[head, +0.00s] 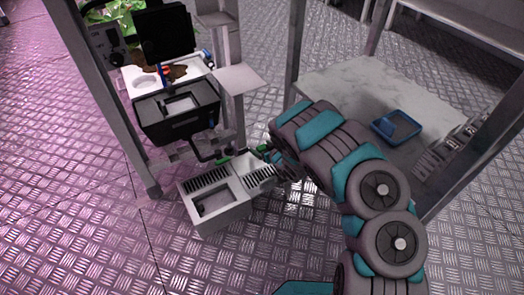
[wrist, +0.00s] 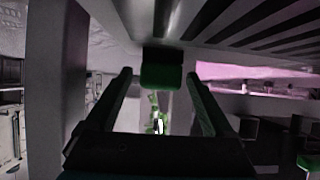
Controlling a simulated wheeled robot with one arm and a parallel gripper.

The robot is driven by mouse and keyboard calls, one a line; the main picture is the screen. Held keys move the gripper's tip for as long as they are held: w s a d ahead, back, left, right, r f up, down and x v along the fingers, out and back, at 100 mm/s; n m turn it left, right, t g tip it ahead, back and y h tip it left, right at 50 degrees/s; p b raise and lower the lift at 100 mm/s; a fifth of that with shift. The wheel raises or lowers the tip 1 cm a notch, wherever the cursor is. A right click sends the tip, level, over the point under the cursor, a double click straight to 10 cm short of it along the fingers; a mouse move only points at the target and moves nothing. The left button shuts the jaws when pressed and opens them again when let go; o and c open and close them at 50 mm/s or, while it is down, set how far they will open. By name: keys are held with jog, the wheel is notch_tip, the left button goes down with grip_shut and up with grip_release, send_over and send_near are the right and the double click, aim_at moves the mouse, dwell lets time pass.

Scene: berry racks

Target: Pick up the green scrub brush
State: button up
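In the wrist view a green block (wrist: 161,75), which looks like part of the green scrub brush, sits between and just beyond my fingertips. My gripper (wrist: 158,82) is open, with a finger on each side and visible gaps to the block. In the head view my gripper (head: 259,157) is at the back edge of a white slotted rack (head: 222,216), small and hard to make out. A small green piece (head: 223,162) shows at the rack's back edge. I cannot tell how much of the brush is hidden.
A black bin (head: 178,125) stands behind the rack, beside a metal post (head: 112,95). A marbled table (head: 345,85) with a blue tray (head: 397,127) is at the right, close to my arm. Patterned metal floor is clear at front left.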

grip_shut()
dwell(0.5)
jog(key=shift+r, duration=0.1)
